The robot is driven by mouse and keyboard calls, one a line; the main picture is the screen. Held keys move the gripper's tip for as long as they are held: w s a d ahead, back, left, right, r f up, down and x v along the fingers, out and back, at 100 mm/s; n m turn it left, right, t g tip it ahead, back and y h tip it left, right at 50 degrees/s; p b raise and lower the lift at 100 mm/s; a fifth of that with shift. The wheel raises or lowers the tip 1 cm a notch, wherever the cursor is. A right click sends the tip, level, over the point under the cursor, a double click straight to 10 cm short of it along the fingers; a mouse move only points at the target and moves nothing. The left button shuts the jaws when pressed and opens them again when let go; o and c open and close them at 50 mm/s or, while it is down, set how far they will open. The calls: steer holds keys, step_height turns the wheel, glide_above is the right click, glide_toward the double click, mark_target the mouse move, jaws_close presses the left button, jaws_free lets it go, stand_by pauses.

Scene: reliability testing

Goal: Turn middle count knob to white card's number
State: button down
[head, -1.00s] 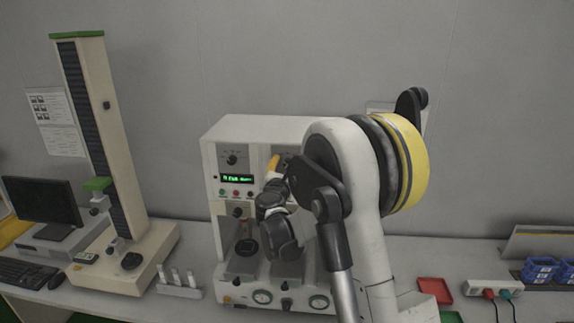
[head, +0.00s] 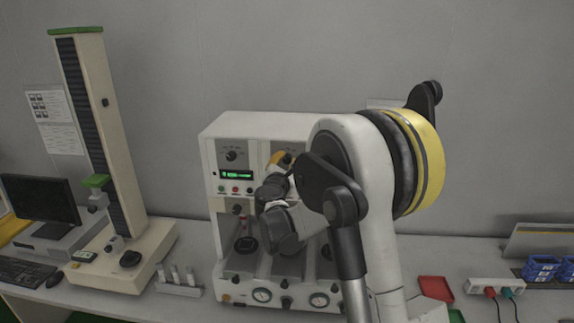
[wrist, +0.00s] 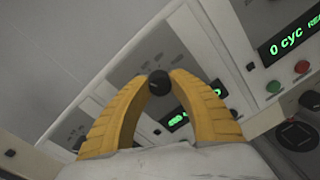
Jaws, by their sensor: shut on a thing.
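The white test machine (head: 265,122) has side-by-side stations, each with a knob and display. In the head view my gripper (head: 282,158) is at the upper panel of the middle station, and my arm covers much of it. In the wrist view my yellow fingers (wrist: 159,80) close from both sides on the black middle count knob (wrist: 159,83). A lit green display (wrist: 179,121) beside it is partly behind a finger and unreadable.
Small buttons (wrist: 302,67) sit close below the displays. A red tray (head: 435,289) and a power strip (head: 495,287) lie at right.

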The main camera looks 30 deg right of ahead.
steer(key=m+b, duration=0.2)
steer(key=m, duration=0.3)
steer(key=shift+f+b, duration=0.1)
steer(key=shift+b, duration=0.3)
steer(key=m+b, duration=0.2)
steer(key=m, duration=0.3)
steer(key=shift+m+y, duration=0.3)
steer(key=shift+y, duration=0.1)
steer(key=m+b, duration=0.1)
steer(key=m, duration=0.4)
steer(key=shift+b, duration=0.3)
steer(key=m+b, duration=0.1)
steer(key=m, duration=0.3)
steer(key=shift+m+t+y, duration=0.3)
steer(key=shift+y, duration=0.1)
steer(key=shift+r, duration=0.2)
steer(key=c, duration=1.1)
jaws_free()
steer(key=shift+c, duration=0.2)
steer(key=shift+s, duration=0.1)
